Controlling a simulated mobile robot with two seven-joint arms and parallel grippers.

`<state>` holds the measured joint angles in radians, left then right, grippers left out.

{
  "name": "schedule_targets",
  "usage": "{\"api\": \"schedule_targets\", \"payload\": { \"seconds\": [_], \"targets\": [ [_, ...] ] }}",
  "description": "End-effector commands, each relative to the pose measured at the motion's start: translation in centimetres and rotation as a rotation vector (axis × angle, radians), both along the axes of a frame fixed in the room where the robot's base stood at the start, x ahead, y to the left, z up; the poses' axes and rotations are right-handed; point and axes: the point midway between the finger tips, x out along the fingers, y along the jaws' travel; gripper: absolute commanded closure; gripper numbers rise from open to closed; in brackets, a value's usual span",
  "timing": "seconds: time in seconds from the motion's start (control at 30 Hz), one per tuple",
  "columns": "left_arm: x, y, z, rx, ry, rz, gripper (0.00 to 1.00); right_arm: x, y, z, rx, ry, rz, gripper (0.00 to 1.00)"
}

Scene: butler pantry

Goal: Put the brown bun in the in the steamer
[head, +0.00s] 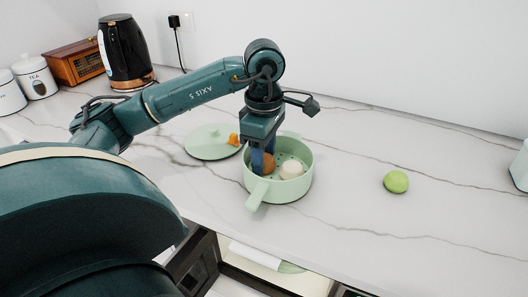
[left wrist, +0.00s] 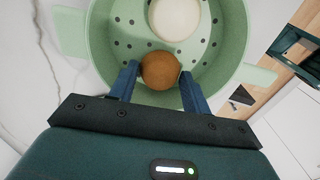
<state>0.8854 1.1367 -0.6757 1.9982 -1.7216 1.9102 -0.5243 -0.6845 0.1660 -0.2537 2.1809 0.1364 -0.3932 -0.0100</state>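The brown bun (left wrist: 161,70) is between the two fingers of my left gripper (left wrist: 160,78), which close against its sides. In the head view the brown bun (head: 268,162) is inside the green steamer (head: 303,170), low beside a white bun (head: 292,169). My left gripper (head: 262,163) points down into the steamer from above, and its near finger partly hides the brown bun. The left wrist view shows the steamer's (left wrist: 232,40) holed floor and the white bun (left wrist: 175,18) just beyond the brown one. Whether the brown bun touches the floor is unclear. My right gripper is not in view.
A green round item (head: 396,182) sits to the right. A black kettle (head: 125,52), wooden box (head: 77,64) and tea canister (head: 36,78) stand at back left. The marble counter's right side is mostly clear.

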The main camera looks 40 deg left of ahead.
Motion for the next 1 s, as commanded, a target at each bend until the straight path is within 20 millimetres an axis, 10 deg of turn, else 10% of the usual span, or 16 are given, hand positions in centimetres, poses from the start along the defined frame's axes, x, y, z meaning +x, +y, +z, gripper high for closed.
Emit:
{"api": "schedule_targets", "payload": {
  "seconds": [0.43, 1.0],
  "targets": [
    [0.1, 0.0, 1.0, -0.001, -0.003, 0.0, 0.45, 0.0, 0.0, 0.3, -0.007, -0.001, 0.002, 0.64],
    [0.0, 0.0, 11.6, -0.001, -0.001, 0.0, 0.45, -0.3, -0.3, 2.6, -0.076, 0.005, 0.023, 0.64]
  ]
}}
